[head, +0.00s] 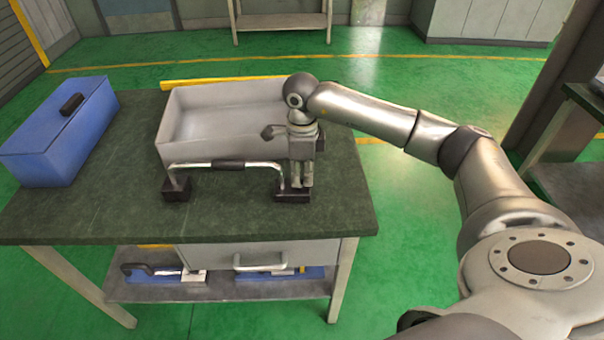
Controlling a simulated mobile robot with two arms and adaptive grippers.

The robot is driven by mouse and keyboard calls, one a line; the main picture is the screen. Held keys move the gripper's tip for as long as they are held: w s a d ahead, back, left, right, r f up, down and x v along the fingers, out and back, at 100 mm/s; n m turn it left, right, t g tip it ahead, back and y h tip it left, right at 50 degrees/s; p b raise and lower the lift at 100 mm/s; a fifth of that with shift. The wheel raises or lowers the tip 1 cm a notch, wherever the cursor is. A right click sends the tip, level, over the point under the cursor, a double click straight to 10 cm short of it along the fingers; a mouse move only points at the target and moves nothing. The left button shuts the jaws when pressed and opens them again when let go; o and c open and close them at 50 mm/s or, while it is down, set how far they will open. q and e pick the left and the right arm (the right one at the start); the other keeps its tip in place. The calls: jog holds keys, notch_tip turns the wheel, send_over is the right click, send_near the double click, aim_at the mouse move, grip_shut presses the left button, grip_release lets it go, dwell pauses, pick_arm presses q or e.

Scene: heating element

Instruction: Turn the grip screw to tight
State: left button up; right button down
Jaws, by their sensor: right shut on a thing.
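A bent silver metal bar with a black sleeve (228,164) stands on the table, with a black block at each end: the left block (177,188) and the right block (284,193). My right gripper (301,184) points straight down at the right block. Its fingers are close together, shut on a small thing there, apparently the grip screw. The fingers hide the screw, so its turn position cannot be told. My left gripper is not in view.
A dark green table (110,215) carries everything. A grey open bin (215,105) stands just behind the bar, close to my right gripper. A blue box (60,135) with a black handle is at the left. The table's right end is clear.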

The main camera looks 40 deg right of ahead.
aim_at(302, 178)
dwell(0.3)
jog(key=c, duration=1.6)
grip_release()
jog(key=shift+o, duration=0.2)
notch_tip(302, 178, up, 12)
